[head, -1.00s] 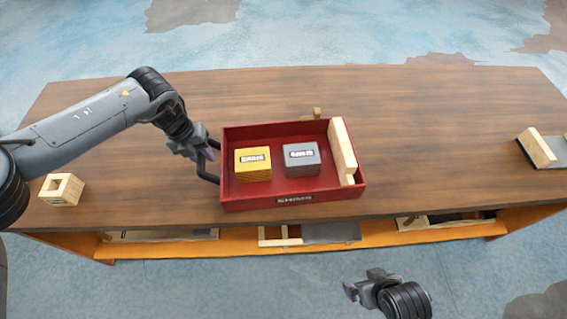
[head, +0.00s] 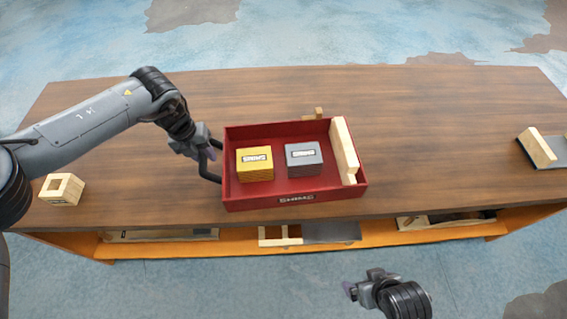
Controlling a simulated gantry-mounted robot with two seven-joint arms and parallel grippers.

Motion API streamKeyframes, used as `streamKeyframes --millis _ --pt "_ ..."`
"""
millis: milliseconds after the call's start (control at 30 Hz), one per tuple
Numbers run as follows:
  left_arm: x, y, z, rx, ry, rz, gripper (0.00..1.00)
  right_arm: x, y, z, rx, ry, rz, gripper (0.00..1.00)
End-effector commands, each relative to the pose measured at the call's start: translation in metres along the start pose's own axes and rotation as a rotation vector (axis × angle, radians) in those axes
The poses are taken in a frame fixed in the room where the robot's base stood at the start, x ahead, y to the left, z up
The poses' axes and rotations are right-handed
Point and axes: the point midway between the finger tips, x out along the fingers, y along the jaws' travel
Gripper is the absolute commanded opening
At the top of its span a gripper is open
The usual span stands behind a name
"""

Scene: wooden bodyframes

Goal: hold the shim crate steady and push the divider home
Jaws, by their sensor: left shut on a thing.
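The red shim crate (head: 295,197) stands on the wooden workbench near its front edge. It holds a yellow stack of shims (head: 255,164) at left and a grey stack (head: 304,159) in the middle. The pale wooden divider (head: 344,150) stands inside at the crate's right end, slightly slanted; its lower edge is partly hidden, so I cannot tell how deep it sits. My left gripper (head: 207,153) is shut on the black handle at the crate's left side. My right gripper (head: 360,286) is in front of the bench, apart from the crate; its finger gap is unclear.
A hollow wooden block (head: 62,189) sits at the bench's left. A wooden piece with a grey plate (head: 540,149) lies at the right. A small wooden piece (head: 318,113) shows behind the crate. The shelf below (head: 377,234) holds several parts.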

Motion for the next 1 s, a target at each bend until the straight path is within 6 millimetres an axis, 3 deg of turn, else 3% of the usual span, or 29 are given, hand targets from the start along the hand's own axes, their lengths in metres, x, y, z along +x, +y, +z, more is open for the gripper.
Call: streamKeyframes --millis 1000 --pt "0.0009 -0.0098 -0.0001 0.003 0.0 -0.004 0.0 -0.0001 0.0 0.0 0.0 0.0 0.0 1.0"
